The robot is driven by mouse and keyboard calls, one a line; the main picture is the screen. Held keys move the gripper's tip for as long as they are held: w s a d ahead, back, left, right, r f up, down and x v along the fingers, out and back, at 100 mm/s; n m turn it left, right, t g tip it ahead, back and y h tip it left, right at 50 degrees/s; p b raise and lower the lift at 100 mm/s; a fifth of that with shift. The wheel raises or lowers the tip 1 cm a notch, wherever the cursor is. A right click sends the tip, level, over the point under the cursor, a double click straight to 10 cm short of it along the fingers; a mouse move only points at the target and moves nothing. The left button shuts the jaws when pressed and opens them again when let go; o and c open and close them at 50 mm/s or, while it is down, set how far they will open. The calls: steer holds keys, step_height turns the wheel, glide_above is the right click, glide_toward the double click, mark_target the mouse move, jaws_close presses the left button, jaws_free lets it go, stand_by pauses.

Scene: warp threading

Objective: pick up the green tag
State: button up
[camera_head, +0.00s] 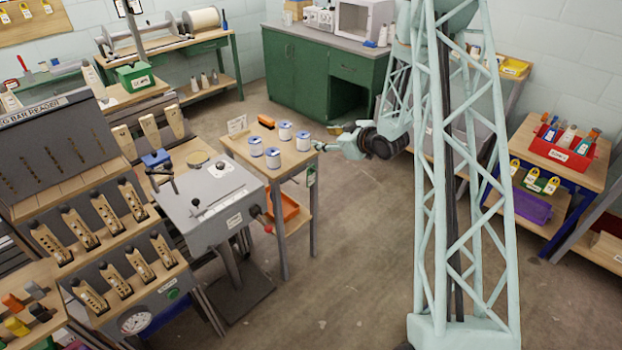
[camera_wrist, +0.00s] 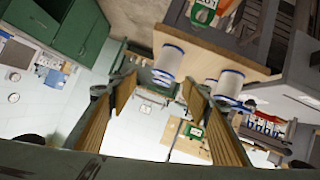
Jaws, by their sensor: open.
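A green tag (camera_head: 311,176) hangs at the right front edge of a small wooden table in the head view. A green tag with a white label also shows at the top of the wrist view (camera_wrist: 204,11), beside the table edge. Another green tag (camera_head: 533,174) sits between yellow tags on the right-hand shelf unit. My gripper (camera_head: 324,147) is just right of the small table, above and slightly right of the hanging tag. In the wrist view my gripper (camera_wrist: 160,84) has its two fingers apart, with nothing held between them.
Several white spools with blue rims (camera_head: 273,157) stand on the small table (camera_head: 262,150), close to my fingers. An orange bin (camera_head: 284,210) is on its lower shelf. A grey machine (camera_head: 220,205) stands to the left. Green cabinets (camera_head: 300,70) are behind. The floor (camera_head: 350,250) right of the table is clear.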

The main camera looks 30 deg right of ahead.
steer(key=s+f+t+y, duration=0.1)
steer(key=s+f, duration=0.2)
steer(key=f, duration=0.3)
steer(key=s+f+m+t+y, duration=0.1)
steer(key=s+f+t, duration=0.1)
steer(key=s+f, duration=0.2)
steer(key=s+f+t+y, duration=0.1)
steer(key=s+f, duration=0.2)
steer(key=f, duration=0.6)
steer(key=shift+s+d+f+m+t+b, duration=0.3)
steer(key=shift+d, duration=0.1)
glide_toward(312, 174)
steer(key=shift+b+x, duration=0.4)
steer(key=shift+x, duration=1.35)
steer(key=shift+a+r, duration=0.1)
steer(key=shift+r, duration=0.05)
steer(key=shift+b+x, duration=0.4)
steer(key=shift+x, duration=2.2)
steer(key=shift+c, duration=0.5)
